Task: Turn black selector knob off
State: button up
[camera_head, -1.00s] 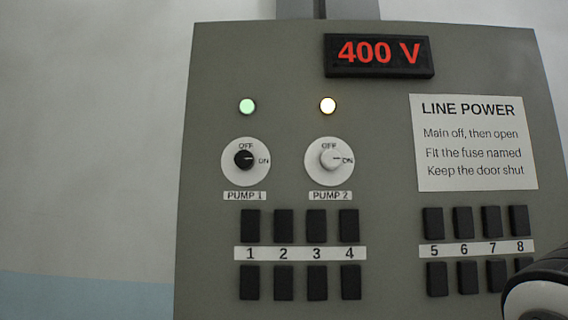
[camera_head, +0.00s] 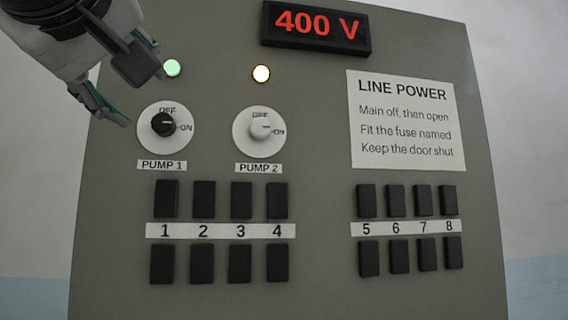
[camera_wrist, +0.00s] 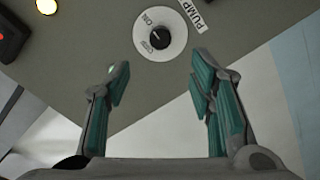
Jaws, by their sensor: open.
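The black selector knob (camera_head: 163,124) sits on a white round dial above the PUMP 1 label. Its white mark points right, toward ON. It also shows in the wrist view (camera_wrist: 160,37), at the top centre, beyond my fingertips. My gripper (camera_head: 128,88) is at the upper left in the head view, up and left of the black knob. In the wrist view my gripper (camera_wrist: 160,70) is open and empty, its two fingers spread apart, with the knob roughly ahead of the gap. The fingers do not appear to touch the knob.
Several black fuse blocks (camera_head: 204,199) are below. A red 400 V display (camera_head: 316,25) is at the top.

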aim_at(161, 122)
jog(key=p+x, duration=0.1)
jog(key=x, duration=1)
jog(key=shift+w, duration=0.25)
jog(key=c, duration=1.2)
